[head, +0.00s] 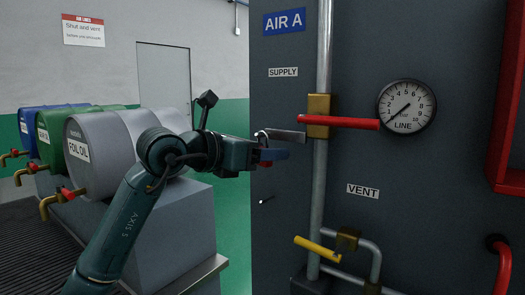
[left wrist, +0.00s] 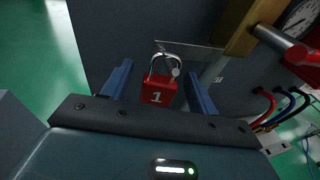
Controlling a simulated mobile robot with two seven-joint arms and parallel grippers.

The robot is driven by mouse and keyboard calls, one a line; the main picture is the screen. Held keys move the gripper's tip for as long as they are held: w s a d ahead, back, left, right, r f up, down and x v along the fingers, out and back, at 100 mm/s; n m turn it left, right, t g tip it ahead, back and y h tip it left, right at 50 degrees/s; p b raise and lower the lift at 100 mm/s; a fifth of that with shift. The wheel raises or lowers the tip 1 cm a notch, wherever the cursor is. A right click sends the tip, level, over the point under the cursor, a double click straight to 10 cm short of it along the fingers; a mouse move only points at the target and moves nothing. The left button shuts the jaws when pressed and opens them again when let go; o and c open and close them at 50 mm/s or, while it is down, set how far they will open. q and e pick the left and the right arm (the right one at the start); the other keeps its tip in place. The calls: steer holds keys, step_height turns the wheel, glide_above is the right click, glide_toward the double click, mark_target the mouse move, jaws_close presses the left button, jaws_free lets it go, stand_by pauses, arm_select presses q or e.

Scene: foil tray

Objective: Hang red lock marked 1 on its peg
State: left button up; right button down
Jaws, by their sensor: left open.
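The red lock marked 1 (left wrist: 157,92) is in the left wrist view, between the two blue fingers of my left gripper (left wrist: 160,88), with a gap on each side. Its silver shackle is at a grey metal plate beside the supply valve; I cannot tell exactly how it passes the plate. In the head view my left gripper (head: 273,154) is open at that plate (head: 287,135), and mostly hides the lock's body. A small peg (head: 265,201) stands out from the dark panel below the gripper. A rounded pin end (left wrist: 175,72) shows by the shackle. My right gripper is out of view.
A yellow VENT handle (head: 317,249) is lower on the pipe. The panel around the peg is clear.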

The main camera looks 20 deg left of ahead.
arm_select(q)
steer(key=shift+s+a, duration=0.25)
steer(key=b+v, duration=0.3)
steer(key=v, duration=0.9)
steer(key=shift+s, duration=0.25)
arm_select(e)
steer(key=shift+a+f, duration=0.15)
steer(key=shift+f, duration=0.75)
